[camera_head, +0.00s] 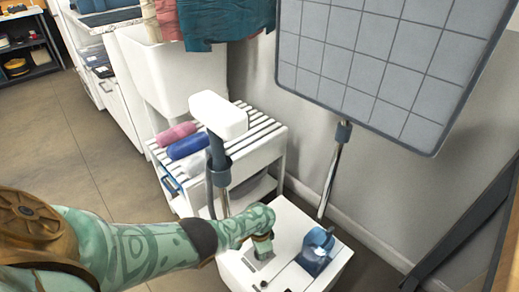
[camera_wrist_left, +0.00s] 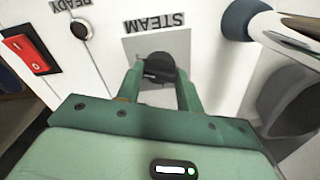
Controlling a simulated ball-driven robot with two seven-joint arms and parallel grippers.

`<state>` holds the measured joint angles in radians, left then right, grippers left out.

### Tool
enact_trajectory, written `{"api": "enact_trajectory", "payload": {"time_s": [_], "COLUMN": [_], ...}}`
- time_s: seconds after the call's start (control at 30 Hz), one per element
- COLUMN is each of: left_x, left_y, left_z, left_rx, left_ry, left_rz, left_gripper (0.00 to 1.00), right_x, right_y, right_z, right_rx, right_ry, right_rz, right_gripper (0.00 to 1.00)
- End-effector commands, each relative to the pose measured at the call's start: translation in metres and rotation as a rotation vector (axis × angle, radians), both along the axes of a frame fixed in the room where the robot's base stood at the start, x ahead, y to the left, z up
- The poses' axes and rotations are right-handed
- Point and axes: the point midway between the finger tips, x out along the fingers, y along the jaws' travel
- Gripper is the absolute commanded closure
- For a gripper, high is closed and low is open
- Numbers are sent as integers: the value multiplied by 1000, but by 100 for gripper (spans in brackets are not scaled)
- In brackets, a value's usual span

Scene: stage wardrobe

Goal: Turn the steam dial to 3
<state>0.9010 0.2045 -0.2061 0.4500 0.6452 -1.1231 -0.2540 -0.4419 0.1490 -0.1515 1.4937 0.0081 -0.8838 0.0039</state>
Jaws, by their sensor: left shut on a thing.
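The steam dial (camera_wrist_left: 158,68) is a black knob on a grey plate under the word STEAM, which appears upside down in the left wrist view. The plate (camera_head: 257,259) shows in the head view on top of the white steamer base (camera_head: 288,226), with the dial hidden by my gripper. My left gripper (camera_wrist_left: 160,85) points down at the plate, its green fingers on either side of the dial and shut on it. In the head view the left gripper (camera_head: 262,246) is at the base's top. The dial's number marks cannot be read. My right gripper is not in view.
A red rocker switch (camera_wrist_left: 25,53) and a READY light (camera_wrist_left: 79,30) sit beside the dial plate. A blue water tank (camera_head: 317,250) stands on the base's right. A white steamer head (camera_head: 219,114) hangs above, before a slatted bench (camera_head: 255,137) with rolled cloths. A gridded board (camera_head: 375,65) stands behind.

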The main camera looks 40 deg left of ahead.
Motion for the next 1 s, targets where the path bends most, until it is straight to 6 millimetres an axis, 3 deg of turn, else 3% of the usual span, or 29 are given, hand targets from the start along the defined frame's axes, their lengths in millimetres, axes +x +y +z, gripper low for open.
{"api": "enact_trajectory", "payload": {"time_s": [0.4, 0.9, 0.93, 1.0], "left_x": [2, 3, 3, 2], "left_y": [-1, -1, -1, -1], "left_z": [1, 1, 1, 1], "left_rx": [-2, -2, -2, -2], "left_ry": [-4, -7, -7, -6], "left_rz": [-160, -177, -176, -176], "left_gripper": [86, 86, 55, 41], "right_x": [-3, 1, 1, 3], "right_y": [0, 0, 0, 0], "right_z": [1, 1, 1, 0], "right_rx": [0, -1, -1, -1], "right_ry": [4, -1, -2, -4], "right_rz": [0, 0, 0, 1], "right_gripper": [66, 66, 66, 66]}}
